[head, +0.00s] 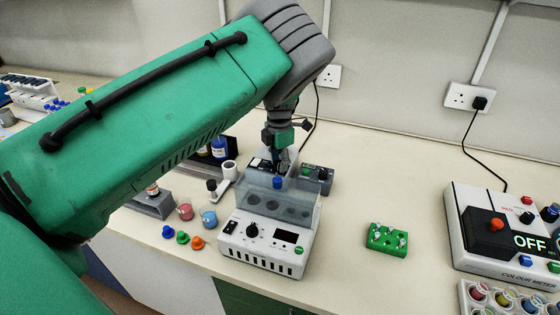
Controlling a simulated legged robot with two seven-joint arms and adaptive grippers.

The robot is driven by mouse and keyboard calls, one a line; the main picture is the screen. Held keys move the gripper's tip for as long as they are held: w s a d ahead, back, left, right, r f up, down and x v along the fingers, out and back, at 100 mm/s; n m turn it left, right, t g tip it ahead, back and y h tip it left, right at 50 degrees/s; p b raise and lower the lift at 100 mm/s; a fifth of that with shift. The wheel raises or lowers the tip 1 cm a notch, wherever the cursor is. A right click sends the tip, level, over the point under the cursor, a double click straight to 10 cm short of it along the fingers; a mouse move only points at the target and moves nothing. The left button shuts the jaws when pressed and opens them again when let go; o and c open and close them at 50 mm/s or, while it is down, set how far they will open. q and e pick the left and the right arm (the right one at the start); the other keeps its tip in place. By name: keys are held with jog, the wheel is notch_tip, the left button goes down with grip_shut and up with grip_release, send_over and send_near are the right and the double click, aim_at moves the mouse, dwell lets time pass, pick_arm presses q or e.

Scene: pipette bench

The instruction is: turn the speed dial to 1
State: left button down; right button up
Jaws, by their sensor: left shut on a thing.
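My left gripper (283,163) comes down from above, behind the clear-lidded white bath. Its fingers are shut at the dark-fronted unit (312,173) behind the bath. The part between the fingers, which looks like the speed dial, is hidden by the fingers and the clear lid, so its setting cannot be read. A black knob (323,174) and a small green panel show on the right of that area. The white bath (276,250) stands in front, with its own black dial (252,230) and dark display. My right gripper is not in view.
Coloured beakers (208,217) and small caps stand to the left. A green block (387,240) and a colour meter reading OFF (512,240) are to the right. The bench between is clear.

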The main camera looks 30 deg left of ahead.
pick_arm(q)
jog(key=m, duration=0.5)
jog(key=shift+m+p, duration=0.3)
jog(key=shift+p, duration=0.1)
jog(key=m, duration=0.5)
jog(key=shift+d+p, duration=0.1)
jog(key=shift+p, duration=0.25)
jog(key=shift+m, duration=0.4)
jog(key=c, duration=1.5)
grip_release()
jog(key=shift+c, duration=0.2)
jog(key=o, duration=0.3)
jog(key=shift+w, duration=0.1)
jog(key=shift+f, duration=0.1)
